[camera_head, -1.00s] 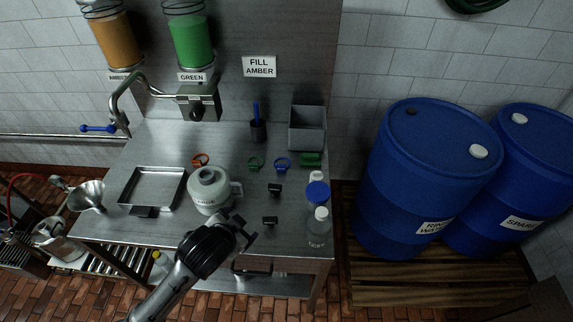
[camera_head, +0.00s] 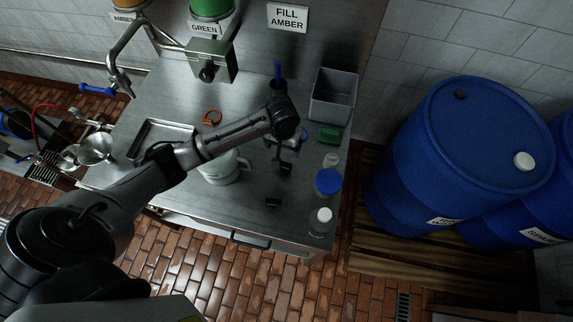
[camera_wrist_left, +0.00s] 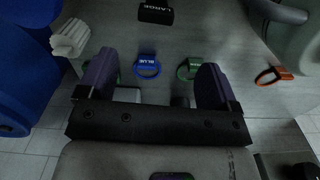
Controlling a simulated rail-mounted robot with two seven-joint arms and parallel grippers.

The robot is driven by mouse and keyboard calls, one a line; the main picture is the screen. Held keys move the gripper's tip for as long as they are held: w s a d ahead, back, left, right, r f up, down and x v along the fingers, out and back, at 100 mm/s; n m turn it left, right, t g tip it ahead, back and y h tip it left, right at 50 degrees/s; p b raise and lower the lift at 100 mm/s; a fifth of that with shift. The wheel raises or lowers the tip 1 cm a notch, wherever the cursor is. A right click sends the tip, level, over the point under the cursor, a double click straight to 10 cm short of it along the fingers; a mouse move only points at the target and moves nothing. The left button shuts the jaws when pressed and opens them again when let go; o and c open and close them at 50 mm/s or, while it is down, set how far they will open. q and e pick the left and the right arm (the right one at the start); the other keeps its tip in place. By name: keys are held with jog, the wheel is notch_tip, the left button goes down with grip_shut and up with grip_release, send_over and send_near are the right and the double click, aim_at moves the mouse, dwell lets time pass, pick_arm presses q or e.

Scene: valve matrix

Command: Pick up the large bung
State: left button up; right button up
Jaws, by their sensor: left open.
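A black block marked LARGE (camera_wrist_left: 155,13) shows at the top of the left wrist view, beyond my fingertips and apart from them. In the head view two small dark pieces, one farther back (camera_head: 285,169) and one nearer the front edge (camera_head: 273,203), lie on the steel table; their lettering is too small to read. My left gripper (camera_head: 286,142) is over the table just behind the rear dark piece. In the left wrist view its two purple-padded fingers (camera_wrist_left: 156,82) stand wide apart, with no object gripped. My right gripper is not in view.
A blue tag ring (camera_wrist_left: 147,67), a green one (camera_wrist_left: 188,68) and an orange one (camera_wrist_left: 271,75) lie near the gripper. A blue-capped bottle (camera_head: 328,182) and a white-capped bottle (camera_head: 322,220) stand right. My forearm partly hides the white jug (camera_head: 222,173). A grey bin (camera_head: 334,97) stands behind.

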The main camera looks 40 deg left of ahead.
aim_at(285, 163)
pick_arm(q)
notch_tip(285, 163, down, 8)
jog(key=shift+w, duration=0.1)
jog(key=shift+d+f, duration=0.15)
jog(key=shift+f, duration=1)
jog(key=shift+d+f, duration=0.15)
jog(key=shift+f, duration=1.55)
jog(key=c, duration=1)
jog(key=shift+r, duration=0.1)
